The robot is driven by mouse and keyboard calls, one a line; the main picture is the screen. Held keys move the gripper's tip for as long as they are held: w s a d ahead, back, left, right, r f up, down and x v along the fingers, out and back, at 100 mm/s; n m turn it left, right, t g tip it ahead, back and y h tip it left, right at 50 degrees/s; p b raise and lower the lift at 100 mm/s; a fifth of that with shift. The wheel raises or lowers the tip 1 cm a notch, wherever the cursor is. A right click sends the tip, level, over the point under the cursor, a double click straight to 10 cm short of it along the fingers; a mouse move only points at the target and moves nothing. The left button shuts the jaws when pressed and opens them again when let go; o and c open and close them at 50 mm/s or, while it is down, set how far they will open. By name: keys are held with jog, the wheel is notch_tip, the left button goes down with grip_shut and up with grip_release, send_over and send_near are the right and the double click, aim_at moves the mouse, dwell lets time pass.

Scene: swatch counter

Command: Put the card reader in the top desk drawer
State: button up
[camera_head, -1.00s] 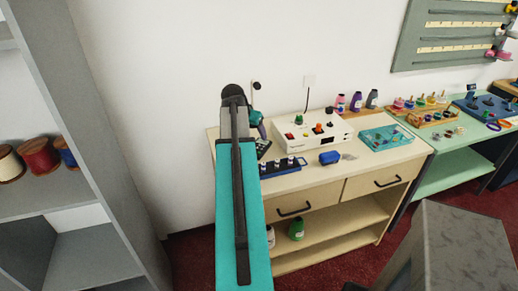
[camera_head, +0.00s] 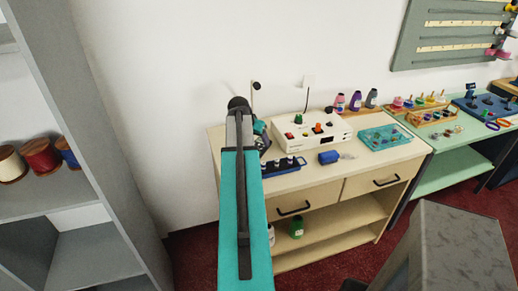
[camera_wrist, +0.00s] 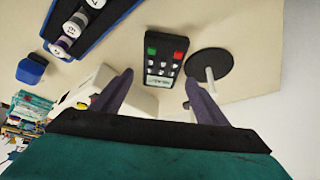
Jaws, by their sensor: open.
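The card reader (camera_wrist: 165,58) is a small black keypad unit with a green and a red button, several pale keys and a small display. It lies on the desk top near the back left corner. In the head view my arm hides most of it. My gripper (camera_wrist: 160,82) is open and empty, its two dark fingers pointing at the card reader's near end, one to each side. I cannot tell its height above the desk. The desk front has two drawers side by side, a left drawer (camera_head: 315,198) and a right drawer (camera_head: 392,173), both shut, with black handles.
A black round base with a post (camera_wrist: 209,64) stands close right of the card reader. A blue tray of bottles (camera_head: 284,167), a blue block (camera_head: 329,157), a white control box (camera_head: 300,134) and a teal tray (camera_head: 385,138) occupy the desk. A grey shelf (camera_head: 85,130) stands left.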

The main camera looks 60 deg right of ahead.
aim_at(259, 145)
jog(key=shift+d+f, duration=0.1)
jog(key=shift+p+x, duration=0.9)
jog(key=shift+x, duration=0.35)
jog(key=shift+p+x, duration=0.35)
jog(key=shift+x, duration=0.85)
jog(key=shift+w+f, duration=0.1)
jog(key=shift+w, duration=0.05)
jog(key=c, duration=1.2)
jog(key=shift+o, duration=0.2)
notch_tip(259, 145, up, 28)
jog(key=b, duration=0.6)
jog(key=shift+b, duration=0.3)
